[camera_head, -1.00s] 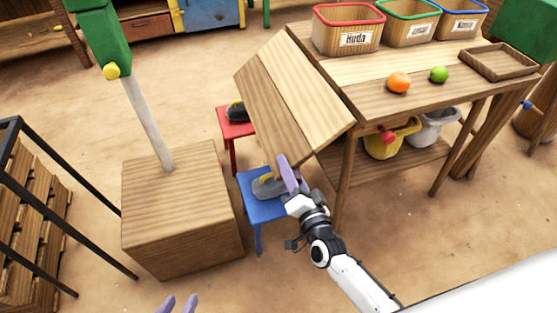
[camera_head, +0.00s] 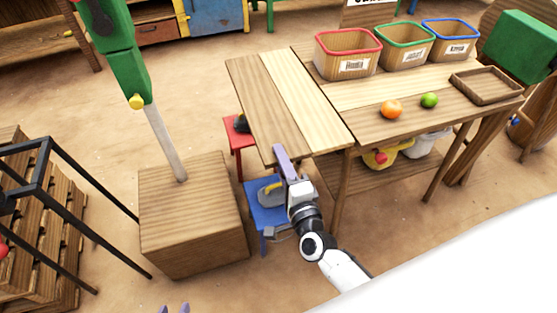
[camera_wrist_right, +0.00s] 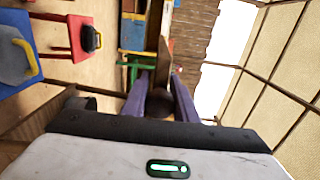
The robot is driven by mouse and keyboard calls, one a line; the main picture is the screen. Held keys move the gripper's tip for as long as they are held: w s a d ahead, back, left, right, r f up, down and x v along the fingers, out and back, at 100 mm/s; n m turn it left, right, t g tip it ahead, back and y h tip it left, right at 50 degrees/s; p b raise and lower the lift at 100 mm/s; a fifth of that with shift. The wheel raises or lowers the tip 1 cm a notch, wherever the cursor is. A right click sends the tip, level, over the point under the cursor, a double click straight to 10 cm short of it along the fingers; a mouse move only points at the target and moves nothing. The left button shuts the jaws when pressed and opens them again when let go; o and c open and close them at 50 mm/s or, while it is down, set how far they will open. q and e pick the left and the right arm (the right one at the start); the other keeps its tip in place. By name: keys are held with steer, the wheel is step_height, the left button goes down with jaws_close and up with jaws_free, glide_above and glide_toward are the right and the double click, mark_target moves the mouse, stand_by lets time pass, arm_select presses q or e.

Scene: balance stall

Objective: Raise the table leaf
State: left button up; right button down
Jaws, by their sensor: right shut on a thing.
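The table leaf (camera_head: 270,105), striped in darker and paler wood, extends from the left side of the wooden table (camera_head: 370,85) and looks about level with its top. My right gripper (camera_head: 280,155) is shut on the leaf's near edge. In the right wrist view, the leaf (camera_wrist_right: 165,45) shows edge-on between the purple fingers of the right gripper (camera_wrist_right: 160,90). The underside of the leaf is hidden in the head view.
On the table are three labelled baskets (camera_head: 405,47), an orange (camera_head: 391,109), a lime (camera_head: 429,100) and a wooden tray (camera_head: 487,86). A red stool (camera_head: 238,137) and a blue stool (camera_head: 262,215) stand below the leaf. A wooden block (camera_head: 192,220) with a post stands left.

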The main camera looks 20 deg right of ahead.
arm_select(q)
steer(key=shift+s+a+f, duration=0.1)
arm_select(e)
steer(key=shift+r, duration=0.25)
steer(key=c, duration=1.4)
jaws_free()
steer(key=shift+r, duration=0.1)
steer(key=shift+c, duration=0.2)
